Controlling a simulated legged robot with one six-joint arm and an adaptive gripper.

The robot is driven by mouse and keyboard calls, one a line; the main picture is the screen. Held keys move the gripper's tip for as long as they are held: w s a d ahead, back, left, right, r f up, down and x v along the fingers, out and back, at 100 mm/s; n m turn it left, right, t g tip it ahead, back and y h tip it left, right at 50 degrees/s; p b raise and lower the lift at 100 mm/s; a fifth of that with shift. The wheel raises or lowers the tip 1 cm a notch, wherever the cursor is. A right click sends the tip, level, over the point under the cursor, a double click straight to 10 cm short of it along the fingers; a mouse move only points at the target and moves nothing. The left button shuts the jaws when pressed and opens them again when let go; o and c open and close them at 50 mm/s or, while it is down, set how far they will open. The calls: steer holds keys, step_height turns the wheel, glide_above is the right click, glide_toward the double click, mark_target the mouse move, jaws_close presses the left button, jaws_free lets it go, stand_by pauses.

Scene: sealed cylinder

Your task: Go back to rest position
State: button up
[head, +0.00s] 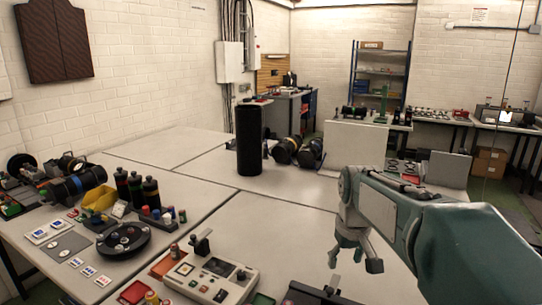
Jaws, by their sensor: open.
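My arm comes in from the right edge of the head view. My gripper (352,262) hangs at its end, pointing down, over the pale table (290,225) at right of centre. Its fingers are spread apart and nothing shows between them. A tall black cylinder (249,140) stands upright on the table, to the left of and beyond my gripper, clear of it. Part of the table at the right is hidden behind my arm.
A control panel box (210,277) sits at the front, left of my gripper. A round black turntable (126,240), dark bottles (150,192) and a yellow bin (100,199) crowd the left. A white upright board (355,145) stands behind my arm. The table's middle is clear.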

steer(key=s+f+m+t, duration=0.1)
steer(key=s+m+t, duration=0.1)
steer(key=s, duration=2)
steer(key=shift+a+f+m+t, duration=0.3)
steer(key=shift+a+t, duration=0.1)
steer(key=shift+t, duration=0.5)
